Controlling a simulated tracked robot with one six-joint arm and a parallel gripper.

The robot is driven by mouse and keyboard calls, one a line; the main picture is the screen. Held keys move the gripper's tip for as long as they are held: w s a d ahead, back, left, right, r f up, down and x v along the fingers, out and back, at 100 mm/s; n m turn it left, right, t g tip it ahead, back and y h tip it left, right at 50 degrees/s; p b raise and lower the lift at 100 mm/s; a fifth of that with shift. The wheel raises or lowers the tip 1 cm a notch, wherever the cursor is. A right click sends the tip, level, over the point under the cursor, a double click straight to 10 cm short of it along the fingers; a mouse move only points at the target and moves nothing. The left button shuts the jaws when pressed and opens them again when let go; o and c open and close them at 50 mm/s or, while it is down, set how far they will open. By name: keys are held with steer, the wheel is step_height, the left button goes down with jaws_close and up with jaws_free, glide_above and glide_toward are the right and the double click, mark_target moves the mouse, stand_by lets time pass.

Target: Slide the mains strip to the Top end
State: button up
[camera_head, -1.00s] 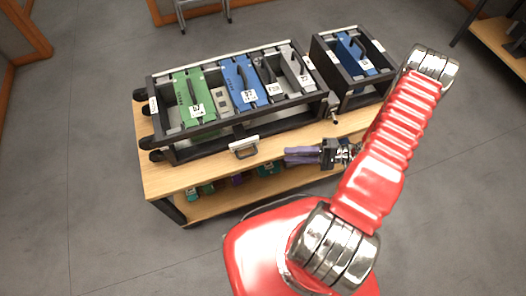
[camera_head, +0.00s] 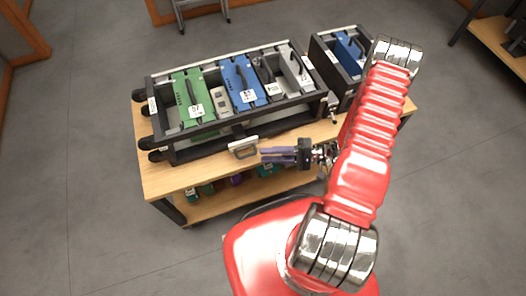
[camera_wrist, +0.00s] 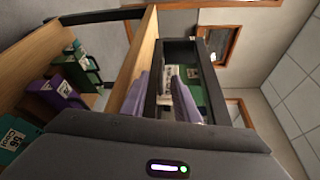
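A black rack (camera_head: 205,134) on a wooden cart holds green, blue and grey modules with handles. I cannot tell which part is the mains strip; the labels are too small to read. A grey bar handle (camera_head: 243,147) sits at the rack's front, low down. My gripper (camera_head: 262,155), with two purple fingers, is just right of this handle and points left, apart from it. In the wrist view the fingers (camera_wrist: 160,85) stand apart with nothing between them.
A smaller black box with a blue module (camera_head: 348,52) stands right of the rack, partly behind my arm. The wooden cart top (camera_head: 165,180) has a clear front strip. Its lower shelf holds several coloured modules. A ladder (camera_head: 203,8) stands behind.

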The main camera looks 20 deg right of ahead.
steer(key=shift+x, duration=2.9)
jaws_close()
